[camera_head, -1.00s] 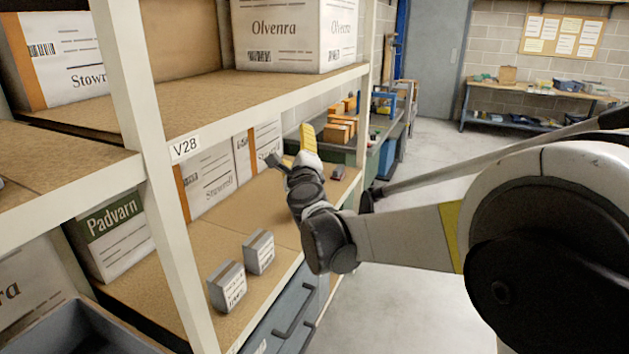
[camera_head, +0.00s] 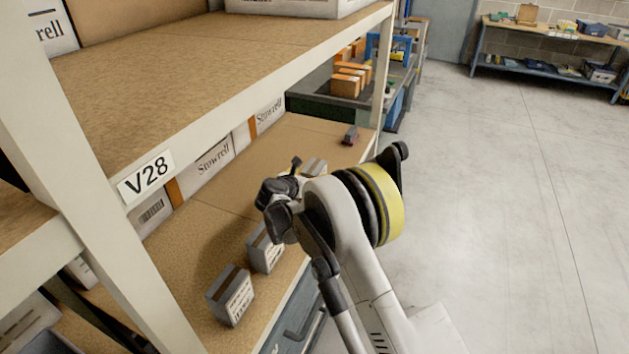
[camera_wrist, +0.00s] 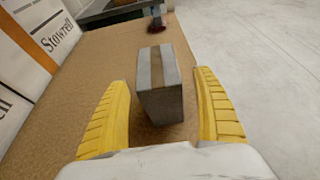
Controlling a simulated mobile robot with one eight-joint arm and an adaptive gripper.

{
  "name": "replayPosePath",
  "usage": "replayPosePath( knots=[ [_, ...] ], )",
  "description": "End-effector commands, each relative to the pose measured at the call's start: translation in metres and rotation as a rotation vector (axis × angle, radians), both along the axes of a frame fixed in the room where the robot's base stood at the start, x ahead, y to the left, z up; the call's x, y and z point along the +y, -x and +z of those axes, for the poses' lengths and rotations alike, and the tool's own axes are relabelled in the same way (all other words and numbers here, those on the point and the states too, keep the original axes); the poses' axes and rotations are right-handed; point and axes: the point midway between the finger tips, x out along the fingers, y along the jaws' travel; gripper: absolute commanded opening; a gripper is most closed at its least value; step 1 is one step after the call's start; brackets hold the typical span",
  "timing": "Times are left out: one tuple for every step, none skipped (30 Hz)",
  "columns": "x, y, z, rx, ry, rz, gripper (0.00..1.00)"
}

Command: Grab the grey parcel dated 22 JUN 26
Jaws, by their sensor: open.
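Several small grey parcels with a brown tape strip lie in a row on the lower shelf of rack V28. In the head view the near one (camera_head: 231,297) and the middle one (camera_head: 265,250) show printed labels too small to read. A third, far parcel (camera_head: 314,167) is partly hidden behind my arm. In the wrist view my gripper (camera_wrist: 160,80) is open, its yellow fingers on either side of a grey parcel (camera_wrist: 158,72), with gaps showing on both sides. That parcel appears to be the far one. No date is readable on it.
White Stowrell boxes (camera_head: 214,160) stand along the back of the shelf (camera_head: 230,190). The upper shelf (camera_head: 200,65) and a white upright (camera_head: 90,210) are close by. A small dark red object (camera_head: 351,134) lies farther along. Open floor (camera_head: 490,200) is to the right.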

Motion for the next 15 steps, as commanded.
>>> replayPosePath(
  knots=[
    [-0.003,-0.007,-0.008,0.0,0.0,-0.001,0.78],
    [-0.004,-0.011,-0.011,0.0,0.0,-0.001,0.78],
    [-0.006,-0.017,-0.015,0.0,0.002,-0.001,0.78],
    [-0.008,-0.021,-0.016,0.0,0.002,-0.001,0.78],
    [-0.01,-0.025,-0.017,0.0,0.002,-0.001,0.78],
    [-0.011,-0.029,-0.018,0.0,0.002,-0.001,0.78],
    [-0.011,-0.031,-0.018,-0.001,0.001,0.0,0.78],
    [-0.011,-0.032,-0.018,-0.001,0.001,0.0,0.78],
    [-0.011,-0.033,-0.017,-0.001,0.001,0.001,0.78],
    [-0.011,-0.033,-0.017,-0.001,0.001,0.001,0.78],
    [-0.011,-0.033,-0.016,0.0,0.002,0.002,0.78],
    [-0.011,-0.033,-0.016,0.0,0.002,0.002,0.78],
    [-0.011,-0.033,-0.016,0.0,0.002,0.002,0.78],
    [-0.011,-0.033,-0.016,0.0,0.002,0.002,0.72],
    [-0.011,-0.033,-0.016,0.0,0.002,0.002,0.6]
  ],
)
